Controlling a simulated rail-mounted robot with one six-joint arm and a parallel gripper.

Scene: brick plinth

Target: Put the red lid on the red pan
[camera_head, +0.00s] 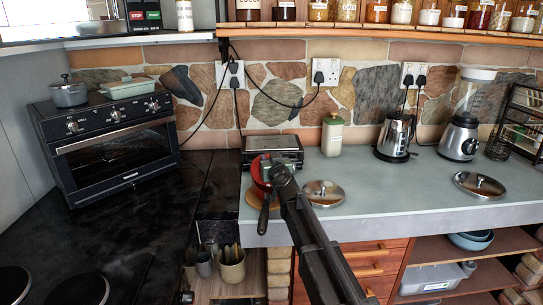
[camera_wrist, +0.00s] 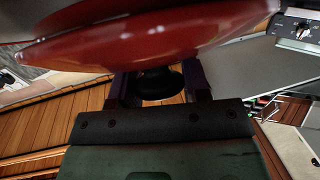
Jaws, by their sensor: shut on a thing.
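The red pan (camera_head: 257,184) stands on a round wooden board near the counter's front left edge, its black handle pointing forward. My gripper (camera_head: 275,172) is over the pan and hides part of it. In the wrist view, my gripper (camera_wrist: 158,88) is shut on the black knob of the red lid (camera_wrist: 150,45). The lid's glossy red surface fills the top of that view. In the head view the lid and pan blend together behind my gripper, so I cannot tell whether the lid touches the pan's rim.
Two steel lids lie on the counter, one beside my arm (camera_head: 324,193) and one far right (camera_head: 480,184). A black toaster or grill (camera_head: 272,148) stands behind the pan. A kettle (camera_head: 396,137) and blender (camera_head: 461,125) stand at the back right. Counter between the lids is clear.

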